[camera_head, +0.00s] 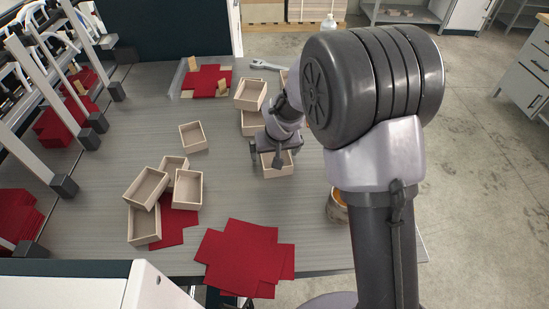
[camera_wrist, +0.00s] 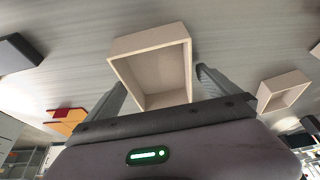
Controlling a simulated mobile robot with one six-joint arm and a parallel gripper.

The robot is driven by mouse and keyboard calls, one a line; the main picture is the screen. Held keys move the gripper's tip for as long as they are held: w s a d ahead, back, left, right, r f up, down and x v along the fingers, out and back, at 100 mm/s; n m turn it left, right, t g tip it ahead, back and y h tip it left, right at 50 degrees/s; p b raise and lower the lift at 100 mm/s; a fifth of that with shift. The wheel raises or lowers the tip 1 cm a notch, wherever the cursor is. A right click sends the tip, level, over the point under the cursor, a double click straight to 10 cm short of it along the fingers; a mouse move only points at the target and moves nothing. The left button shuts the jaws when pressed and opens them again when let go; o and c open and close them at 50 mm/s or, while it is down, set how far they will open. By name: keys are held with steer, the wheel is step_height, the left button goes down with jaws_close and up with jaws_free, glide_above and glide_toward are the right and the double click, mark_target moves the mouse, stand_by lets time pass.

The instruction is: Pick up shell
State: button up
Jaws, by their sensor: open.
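A beige open box shell (camera_head: 277,170) stands on the grey table under my gripper (camera_head: 270,151) in the head view. In the wrist view the same shell (camera_wrist: 148,42) lies between the two fingers of my gripper (camera_wrist: 160,84), its open side facing the camera. The fingers are apart, one on each side of it. I cannot tell whether they touch its walls. Other similar shells stand near: one alone (camera_head: 193,137) to the left, a stacked pair (camera_head: 250,94) behind, and a cluster (camera_head: 148,189) at the front left. Another shell (camera_wrist: 283,92) shows at right in the wrist view.
Red flat blanks (camera_head: 243,255) lie at the table's front edge, with more red pieces in a clear tray (camera_head: 207,80) at the back. A wrench (camera_head: 264,65) lies behind. A rack with dark feet (camera_head: 64,186) stands along the left. Bare table lies left of my gripper.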

steer(key=shift+f+b, duration=0.25)
steer(key=shift+b, duration=0.05)
stand_by(0.4)
steer(key=c, duration=1.4)
